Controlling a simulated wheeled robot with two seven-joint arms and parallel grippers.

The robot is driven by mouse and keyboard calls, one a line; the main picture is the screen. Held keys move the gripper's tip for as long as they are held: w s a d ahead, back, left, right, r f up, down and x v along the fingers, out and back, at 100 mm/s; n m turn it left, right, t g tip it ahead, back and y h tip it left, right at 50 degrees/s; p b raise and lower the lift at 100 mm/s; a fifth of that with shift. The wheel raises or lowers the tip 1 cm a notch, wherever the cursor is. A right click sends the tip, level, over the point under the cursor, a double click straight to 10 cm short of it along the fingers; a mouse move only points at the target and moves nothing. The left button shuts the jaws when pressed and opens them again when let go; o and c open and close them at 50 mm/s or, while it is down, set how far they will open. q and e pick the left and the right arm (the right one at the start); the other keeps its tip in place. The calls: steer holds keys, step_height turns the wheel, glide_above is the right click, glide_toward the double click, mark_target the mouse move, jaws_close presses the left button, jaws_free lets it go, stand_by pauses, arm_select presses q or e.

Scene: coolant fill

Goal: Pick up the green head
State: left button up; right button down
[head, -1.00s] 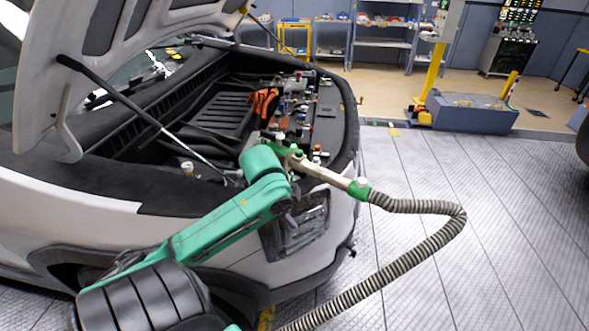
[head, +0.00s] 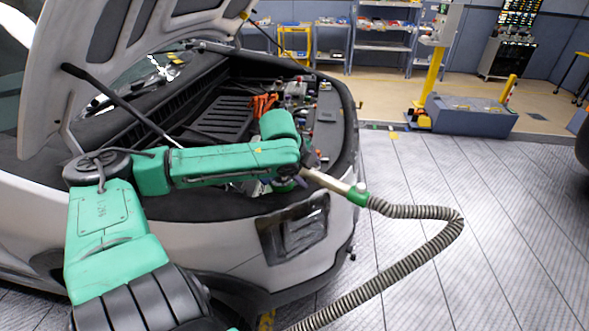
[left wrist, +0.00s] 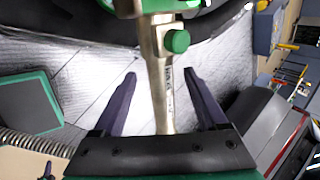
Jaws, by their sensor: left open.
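The green head (head: 331,183) lies over the front edge of the open engine bay, a pale metal tube with green parts and a ribbed hose at its right end. My left arm hides part of it in the head view. In the left wrist view, its metal tube (left wrist: 157,62) runs down the middle and carries a green round knob. My left gripper (left wrist: 160,75) is open, with one dark finger on each side of the tube. Gaps show on both sides; I cannot tell how deep the tube sits between the fingers. My right gripper is not in view.
The grey ribbed hose (head: 432,245) loops out to the right over the floor. The raised hood (head: 110,60) and its black prop stand at the left. The car's front (head: 230,250) lies below my left arm. Free floor is at the right.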

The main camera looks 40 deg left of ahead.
arm_select(q)
steer(key=x, duration=0.2)
steer(key=shift+f+b, duration=0.3)
steer(key=shift+b, duration=0.05)
steer(key=shift+w+f, duration=0.25)
steer(key=shift+w, duration=0.2)
steer(key=shift+s+r, duration=0.1)
jaws_close()
stand_by(0.6)
steer(key=shift+r, duration=0.15)
